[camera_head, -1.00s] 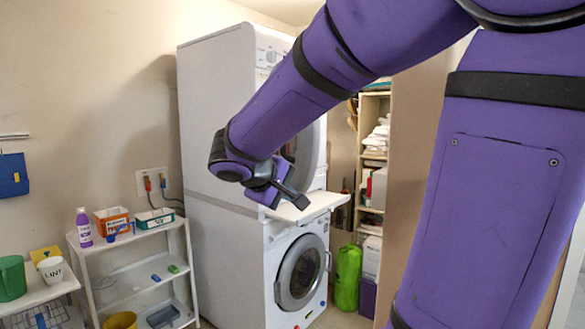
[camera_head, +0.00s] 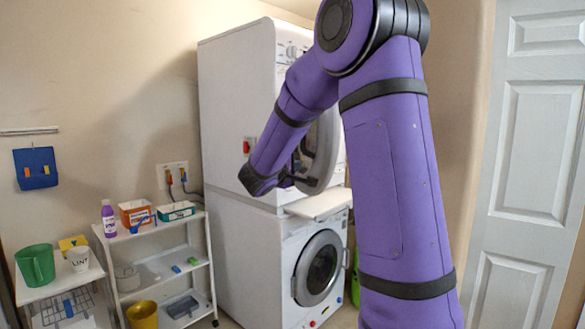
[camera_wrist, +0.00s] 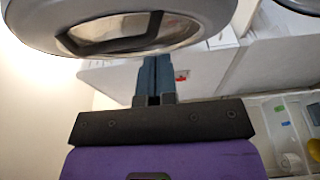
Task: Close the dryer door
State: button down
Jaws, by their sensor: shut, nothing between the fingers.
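The dryer (camera_head: 235,110) is the upper white machine of a stack in the head view. Its round grey door (camera_head: 328,150) is on the front, partly hidden behind my arm. The door appears to stand off the front, but how far I cannot tell. My gripper (camera_head: 300,168) is shut and empty beside the door's lower left part. In the wrist view the fingers (camera_wrist: 154,75) point up at the thick door rim (camera_wrist: 205,18), close to it or touching; I cannot tell which.
Below is a washer with a round door (camera_head: 318,268), and a white shelf board (camera_head: 320,203) juts out between the machines. A white rack (camera_head: 150,240) with bins and bottles stands left. A white panelled room door (camera_head: 530,150) is at right.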

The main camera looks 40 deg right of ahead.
send_near(319, 160)
jog(key=w+d, duration=0.3)
jog(key=w, duration=0.1)
jog(key=shift+s+d+r, duration=0.1)
jog(key=shift+s+d, duration=0.7)
jog(key=shift+d, duration=0.2)
jog(key=shift+s+d, duration=0.2)
jog(key=shift+d, duration=0.35)
